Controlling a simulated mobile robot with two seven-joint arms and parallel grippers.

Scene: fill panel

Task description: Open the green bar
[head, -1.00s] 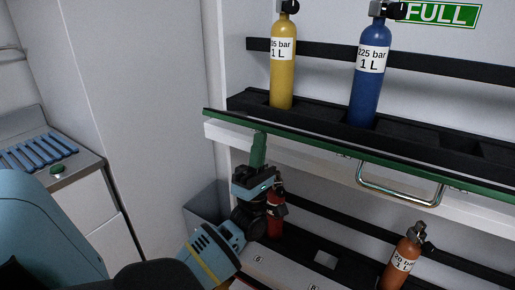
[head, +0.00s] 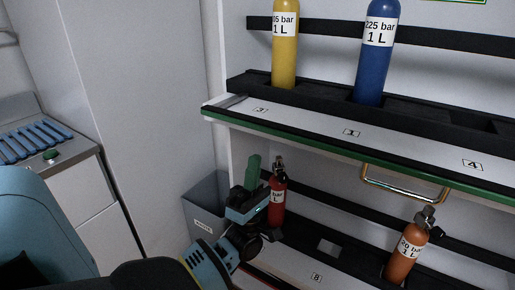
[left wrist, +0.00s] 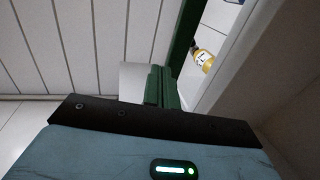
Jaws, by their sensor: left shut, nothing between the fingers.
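The green bar (head: 300,147) runs along the front edge of the upper shelf. It sits low, and the shelf's numbered white strip (head: 390,140) shows above it. A metal handle (head: 405,194) hangs below it. In the left wrist view the green bar (left wrist: 184,38) runs upward beyond the fingers. My left gripper (head: 253,168) has its green fingers shut and empty, pointing up, below the bar's left part and apart from it. The fingers also show in the left wrist view (left wrist: 161,86). My right gripper is not in view.
A yellow cylinder (head: 285,50) and a blue cylinder (head: 375,65) stand in the upper rack. A red cylinder (head: 278,198) is close beside my left gripper, and an orange one (head: 405,258) stands further right below. A grey bin (head: 203,212) is left of the gripper.

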